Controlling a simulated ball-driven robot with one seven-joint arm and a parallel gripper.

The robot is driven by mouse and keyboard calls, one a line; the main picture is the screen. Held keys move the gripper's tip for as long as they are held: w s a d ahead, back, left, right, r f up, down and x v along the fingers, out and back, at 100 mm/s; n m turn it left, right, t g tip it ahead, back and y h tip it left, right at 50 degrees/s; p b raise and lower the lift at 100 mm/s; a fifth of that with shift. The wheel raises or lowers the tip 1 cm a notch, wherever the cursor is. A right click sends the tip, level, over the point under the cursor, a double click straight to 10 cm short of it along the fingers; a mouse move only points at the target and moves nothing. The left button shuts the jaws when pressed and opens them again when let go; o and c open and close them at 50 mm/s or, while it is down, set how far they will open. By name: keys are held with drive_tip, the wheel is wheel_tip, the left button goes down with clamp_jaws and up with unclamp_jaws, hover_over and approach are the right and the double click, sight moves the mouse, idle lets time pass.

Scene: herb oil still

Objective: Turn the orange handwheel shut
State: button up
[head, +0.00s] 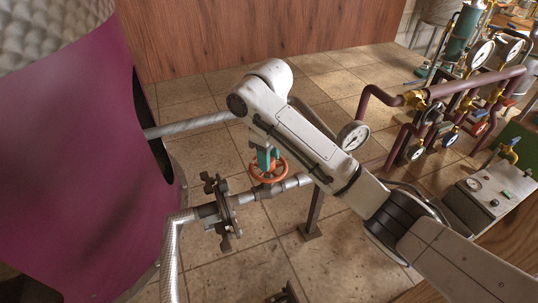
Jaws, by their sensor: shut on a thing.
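The orange handwheel (268,173) sits on a valve in a grey metal pipe (294,184), near the middle of the head view. My gripper (265,165) reaches down from above onto the handwheel, with teal parts showing at its end. The gripper is shut on the handwheel. My arm and wrist hide part of the wheel's far side, and the fingertips are hard to make out.
A flange with dark clamps (225,211) lies left of the wheel. A large purple vessel (85,175) fills the left. A gauge (353,135) stands behind my arm. Maroon pipes (470,84) with gauges run at the right. Tiled floor (240,270) shows below.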

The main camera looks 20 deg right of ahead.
drive_tip(key=m, duration=0.5)
drive_tip(key=shift+m, duration=2.6)
drive_tip(key=o, duration=1)
drive_tip(key=shift+o, duration=0.2)
drive_tip(key=shift+w+r, duration=0.1)
drive_tip(key=shift+r, duration=0.5)
wheel_tip(320, 180, up, 10)
drive_tip(key=shift+f, duration=0.2)
